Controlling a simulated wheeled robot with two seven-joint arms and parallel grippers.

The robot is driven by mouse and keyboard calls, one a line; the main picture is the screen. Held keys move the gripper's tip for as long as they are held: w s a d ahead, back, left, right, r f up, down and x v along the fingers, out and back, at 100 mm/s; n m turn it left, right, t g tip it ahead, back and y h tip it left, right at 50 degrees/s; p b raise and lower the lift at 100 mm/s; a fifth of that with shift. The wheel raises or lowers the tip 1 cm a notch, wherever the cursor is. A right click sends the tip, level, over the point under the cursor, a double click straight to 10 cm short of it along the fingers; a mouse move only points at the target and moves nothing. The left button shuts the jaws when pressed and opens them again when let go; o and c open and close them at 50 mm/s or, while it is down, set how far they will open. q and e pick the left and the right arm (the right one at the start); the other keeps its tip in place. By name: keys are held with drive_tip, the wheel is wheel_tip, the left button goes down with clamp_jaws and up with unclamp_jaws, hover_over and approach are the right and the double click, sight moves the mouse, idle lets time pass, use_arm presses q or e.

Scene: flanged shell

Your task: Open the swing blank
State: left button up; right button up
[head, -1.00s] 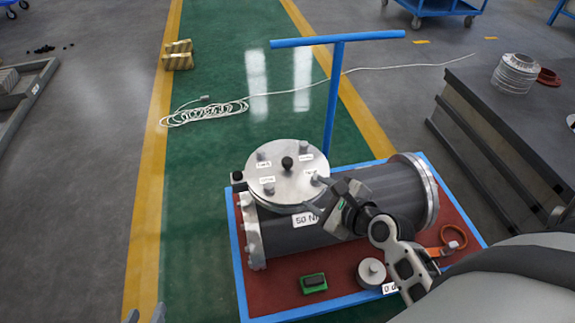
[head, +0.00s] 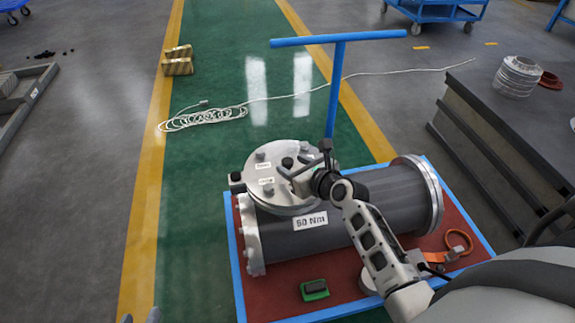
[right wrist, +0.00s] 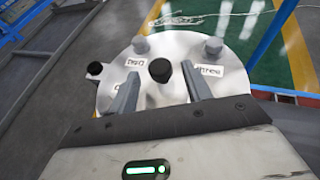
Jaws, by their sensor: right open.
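The swing blank (head: 262,183) is a round silver disc with several bolts and white labels, lying flat on top of the dark cylindrical shell (head: 375,203). A black knob (right wrist: 160,70) stands at the middle of the disc. My right gripper (right wrist: 160,88) is open, and its two fingers lie on either side of the knob in the right wrist view; I cannot tell whether they touch it. In the head view my right gripper (head: 290,171) is over the disc and hides part of its right side.
The shell lies on a red cart bed with a blue rim (head: 235,272) and a blue handle (head: 333,95). A green block (head: 314,290) and an orange strap (head: 459,240) lie on the bed. A dark bench (head: 500,130) stands at right.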

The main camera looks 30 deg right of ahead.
sight(291, 164)
drive_tip(key=shift+b+x, duration=0.35)
drive_tip(key=shift+x, duration=1.4)
